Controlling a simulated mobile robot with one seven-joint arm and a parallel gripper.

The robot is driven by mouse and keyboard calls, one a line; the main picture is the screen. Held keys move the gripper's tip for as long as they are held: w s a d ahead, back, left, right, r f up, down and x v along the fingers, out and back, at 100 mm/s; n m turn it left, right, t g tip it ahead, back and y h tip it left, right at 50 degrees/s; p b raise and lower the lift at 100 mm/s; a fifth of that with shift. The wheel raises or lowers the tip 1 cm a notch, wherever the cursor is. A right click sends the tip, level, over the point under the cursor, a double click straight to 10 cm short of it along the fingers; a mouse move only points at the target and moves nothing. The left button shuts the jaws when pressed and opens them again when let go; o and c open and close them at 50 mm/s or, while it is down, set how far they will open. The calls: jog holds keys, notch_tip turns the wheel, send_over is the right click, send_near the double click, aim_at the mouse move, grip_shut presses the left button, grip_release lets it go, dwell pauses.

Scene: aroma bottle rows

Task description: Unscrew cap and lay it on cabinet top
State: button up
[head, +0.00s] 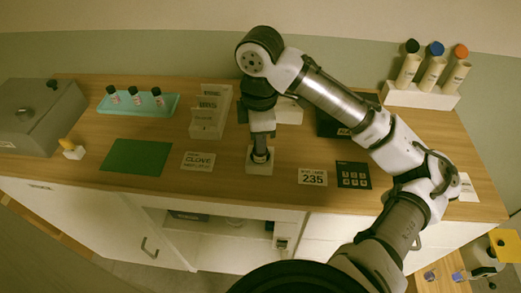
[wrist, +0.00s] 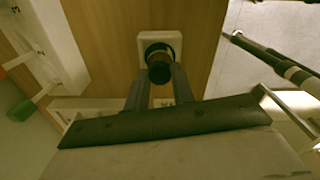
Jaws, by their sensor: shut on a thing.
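My gripper (head: 261,152) points down over a small white square stand (head: 259,169) at the front middle of the wooden cabinet top (head: 225,170). In the wrist view my gripper (wrist: 159,80) has its two fingers closed on a dark round cap (wrist: 160,66). The cap is over the round dark opening of the white stand (wrist: 145,39). The bottle under the cap is mostly hidden, and I cannot tell whether the cap is still threaded on it.
A green mat (head: 137,157) and a CLOVE card (head: 198,162) lie left of the stand. A 235 card (head: 313,178) and a dark panel (head: 353,175) lie right. A teal tray (head: 157,104), a white bin (head: 209,122) and a capped tube rack (head: 420,97) stand behind.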

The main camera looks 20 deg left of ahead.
jog(key=n, duration=0.6)
jog(key=shift+n, duration=0.4)
jog(key=o, duration=0.9)
jog(key=shift+c, duration=0.2)
jog(key=m, duration=1.8)
